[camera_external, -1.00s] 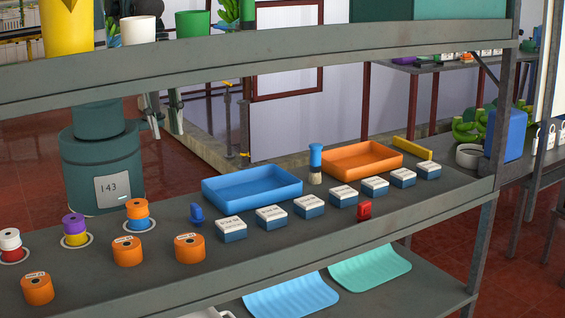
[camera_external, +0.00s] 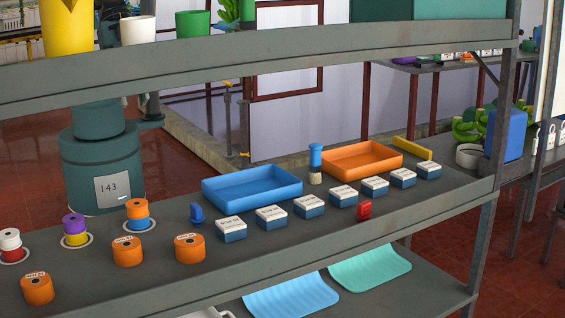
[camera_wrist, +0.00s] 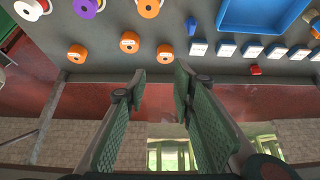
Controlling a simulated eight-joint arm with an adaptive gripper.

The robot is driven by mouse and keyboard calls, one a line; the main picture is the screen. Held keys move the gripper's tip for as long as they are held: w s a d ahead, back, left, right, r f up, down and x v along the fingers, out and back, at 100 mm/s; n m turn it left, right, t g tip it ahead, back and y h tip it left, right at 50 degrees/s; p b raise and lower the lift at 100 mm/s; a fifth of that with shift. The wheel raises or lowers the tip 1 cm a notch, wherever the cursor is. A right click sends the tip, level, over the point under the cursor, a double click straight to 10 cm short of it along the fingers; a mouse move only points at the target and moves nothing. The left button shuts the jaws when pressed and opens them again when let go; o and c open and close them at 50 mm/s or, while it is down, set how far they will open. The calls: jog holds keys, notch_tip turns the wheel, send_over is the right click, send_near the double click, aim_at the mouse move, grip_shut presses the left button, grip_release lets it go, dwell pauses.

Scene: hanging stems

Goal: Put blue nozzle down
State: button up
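The blue nozzle, which I take to be the small blue piece (camera_external: 196,213), stands on the grey shelf between the spools and the white-topped boxes. It also shows in the wrist view (camera_wrist: 191,25), top centre. Nothing holds it. My gripper (camera_wrist: 159,78) is open and empty in the wrist view, its two green fingers apart with floor showing between them. It is well apart from the blue piece, which appears beyond the fingertips. In the external view I cannot make out the gripper.
A blue tray (camera_external: 252,189) and an orange tray (camera_external: 361,158) stand at the back of the shelf. A blue-topped brush (camera_external: 315,164) stands between them. Several orange spools (camera_external: 189,248) and a red piece (camera_external: 365,210) stand nearer the front. An upper shelf (camera_external: 260,55) spans above.

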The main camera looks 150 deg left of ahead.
jog(key=shift+s+d+r+t, duration=0.25)
jog(key=shift+s+d, duration=0.05)
jog(key=shift+s, duration=0.2)
jog(key=shift+s+d+r+t, duration=0.2)
jog(key=shift+s+d+t, duration=0.05)
jog(key=shift+s, duration=0.2)
jog(key=o, duration=0.6)
jog(key=shift+c, duration=0.2)
jog(key=w+a+f+n+g+h+b, duration=0.1)
jog(key=w+a+f+n, duration=0.3)
jog(key=f, duration=0.4)
jog(key=w+a+f+n+g+h+b, duration=0.2)
jog(key=w+a+f+n+g+b, duration=0.1)
jog(key=w+a+f+n+b, duration=0.1)
jog(key=w+a+f+n+g+h+b, duration=0.1)
jog(key=w+a+f+n+g+b, duration=0.1)
jog(key=w+a+f+n, duration=0.4)
notch_tip(320, 180, down, 6)
jog(key=a+n+g, duration=0.1)
jog(key=n, duration=0.3)
jog(key=shift+r+h, duration=0.2)
jog(key=shift+h, duration=0.2)
